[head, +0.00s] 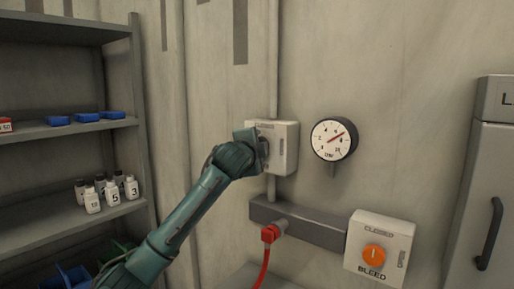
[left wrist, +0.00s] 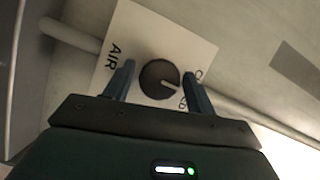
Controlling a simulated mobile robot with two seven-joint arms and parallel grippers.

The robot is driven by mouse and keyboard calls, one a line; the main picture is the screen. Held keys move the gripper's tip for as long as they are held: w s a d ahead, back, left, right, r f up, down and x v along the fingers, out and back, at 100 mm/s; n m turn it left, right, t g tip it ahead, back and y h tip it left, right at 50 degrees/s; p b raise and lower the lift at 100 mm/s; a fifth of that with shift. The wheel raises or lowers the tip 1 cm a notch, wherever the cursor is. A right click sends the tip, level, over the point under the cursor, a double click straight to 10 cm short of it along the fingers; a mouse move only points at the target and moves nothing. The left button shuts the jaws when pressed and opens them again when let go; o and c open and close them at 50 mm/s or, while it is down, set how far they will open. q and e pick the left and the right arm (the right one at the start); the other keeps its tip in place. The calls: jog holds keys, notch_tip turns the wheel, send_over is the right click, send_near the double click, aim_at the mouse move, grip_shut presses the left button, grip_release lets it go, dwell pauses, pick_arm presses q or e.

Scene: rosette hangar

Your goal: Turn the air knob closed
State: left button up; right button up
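The air box (head: 285,148) is a pale box on the wall in the head view, with a label on its upper edge. My left gripper (head: 262,150) is at its face and hides the knob there. In the left wrist view, the dark round air knob (left wrist: 155,79) lies between the two fingers of my left gripper (left wrist: 159,75). The fingers are open, with a small gap visible on each side of the knob. The knob's white pointer points roughly at the label opposite "AIR", partly hidden by a finger and apparently "CLOSED". My right gripper is not in view.
A round gauge (head: 334,140) hangs right of the air box. Below are a grey rail (head: 310,226), a red connector with hose (head: 270,234) and a bleed box (head: 397,233) with an orange knob. A shelf (head: 70,131) stands left, a cabinet (head: 482,180) right.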

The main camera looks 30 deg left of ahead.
pick_arm(q)
jog(key=shift+o, duration=0.9)
jog(key=shift+s, duration=0.1)
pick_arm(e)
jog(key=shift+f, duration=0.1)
pick_arm(q)
jog(key=b+v, duration=0.3)
jog(key=v, duration=1)
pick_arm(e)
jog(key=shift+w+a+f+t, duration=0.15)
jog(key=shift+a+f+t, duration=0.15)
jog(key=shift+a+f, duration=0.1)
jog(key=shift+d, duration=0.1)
